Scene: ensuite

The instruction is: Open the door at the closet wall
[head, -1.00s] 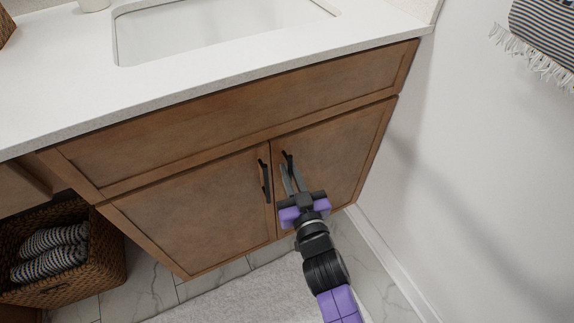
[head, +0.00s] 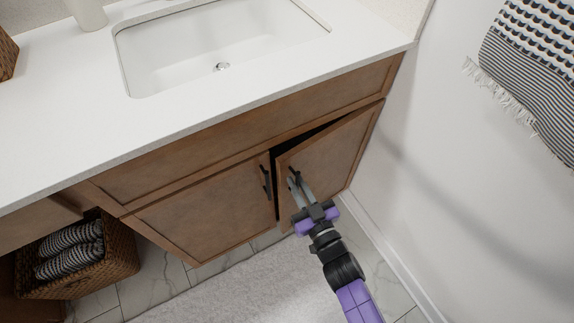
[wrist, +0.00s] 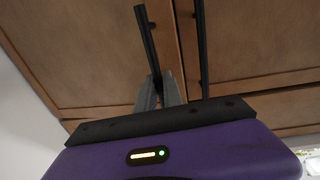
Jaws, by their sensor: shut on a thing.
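The right cabinet door (head: 327,155) under the sink is brown wood and stands partly open, with a dark gap along its top and left edge. Its black bar handle (head: 292,175) is between the fingers of my gripper (head: 297,183), which is shut on it. In the wrist view my gripper (wrist: 158,92) pinches the lower part of the black handle (wrist: 147,42). The left cabinet door (head: 205,215) is closed, with its own black handle (head: 265,181) close to the left of my gripper. The cabinet inside is dark and mostly hidden.
A white counter (head: 200,115) with a sink (head: 215,50) lies above the doors. A white wall (head: 440,180) is close on the right, with a hanging striped towel (head: 530,70). A wicker basket (head: 115,260) sits at lower left. A pale rug (head: 240,285) covers the floor in front.

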